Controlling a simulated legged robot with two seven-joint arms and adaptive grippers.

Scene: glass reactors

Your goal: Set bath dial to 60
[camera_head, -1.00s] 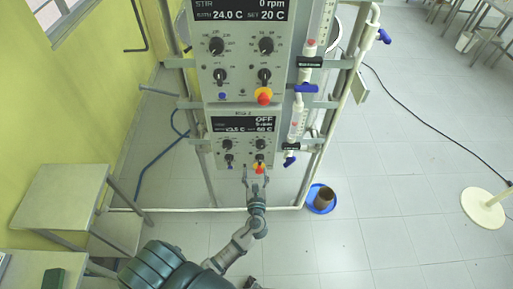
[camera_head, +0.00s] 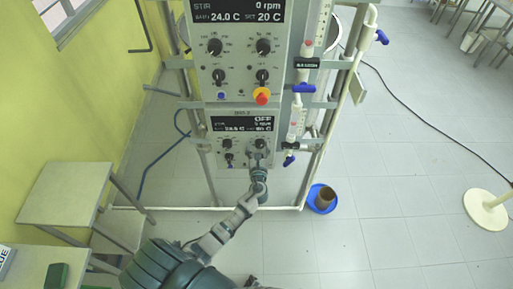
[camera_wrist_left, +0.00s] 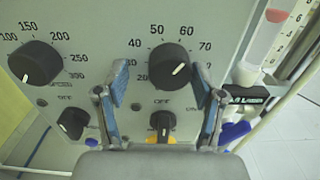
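The bath dial (camera_wrist_left: 170,66) is a black round knob with a white mark and a printed scale, with 20 to 70 legible, on the lower grey control panel (camera_head: 211,145). It also shows in the head view (camera_head: 260,143). My left gripper (camera_wrist_left: 158,85) is open, with one finger on each side of the dial's lower part in the wrist view. I cannot tell if they touch it. In the head view the left gripper (camera_head: 258,160) is against the panel's lower right. My right gripper is not in view.
A second knob (camera_wrist_left: 35,62) with a scale up to 300 is left of the dial. Smaller knobs (camera_wrist_left: 72,122) and (camera_wrist_left: 162,122) sit below. A black-labelled valve with a blue handle (camera_head: 289,160) is right of the panel. An upper panel (camera_head: 208,72) hangs above.

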